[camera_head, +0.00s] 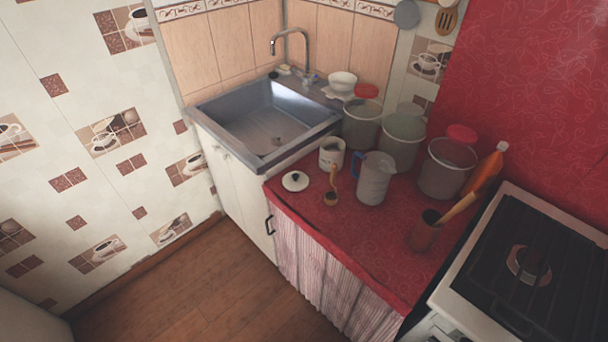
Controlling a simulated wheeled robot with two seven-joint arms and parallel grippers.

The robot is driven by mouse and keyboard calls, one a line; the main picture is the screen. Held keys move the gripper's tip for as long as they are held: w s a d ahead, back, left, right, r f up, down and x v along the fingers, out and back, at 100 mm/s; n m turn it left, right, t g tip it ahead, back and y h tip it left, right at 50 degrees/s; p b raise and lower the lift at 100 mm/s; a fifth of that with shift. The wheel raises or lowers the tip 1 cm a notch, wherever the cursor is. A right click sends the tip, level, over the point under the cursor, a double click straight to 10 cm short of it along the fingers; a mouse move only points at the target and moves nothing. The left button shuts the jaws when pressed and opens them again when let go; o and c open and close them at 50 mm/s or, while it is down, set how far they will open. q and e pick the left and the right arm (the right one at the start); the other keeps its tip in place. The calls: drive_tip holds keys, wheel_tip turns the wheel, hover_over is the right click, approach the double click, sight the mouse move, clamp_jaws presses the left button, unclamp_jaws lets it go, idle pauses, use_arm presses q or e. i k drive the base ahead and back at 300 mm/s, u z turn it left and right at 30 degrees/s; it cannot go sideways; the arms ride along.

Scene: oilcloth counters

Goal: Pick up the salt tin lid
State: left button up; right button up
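A small round white lid with a dark knob (295,180) lies on the red oilcloth counter (300,212), near its left front corner by the sink. It looks like the salt tin lid. Just to its right and behind stands a whitish tin (332,153) with its top open. A small wooden spoon or ladle (332,188) is in front of the tin, right of the lid. Neither of my grippers shows in the head view.
A grey-white jug (374,178) stands right of the tin, with several large canisters (402,138) behind. A brown cup with a wooden utensil (425,232) stands near the stove (530,265). The metal sink (265,120) is left. The counter's front strip is clear.

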sight(294, 180)
drive_tip(key=u, duration=1.45)
drive_tip(key=i, duration=1.95)
drive_tip(key=z, duration=4.35)
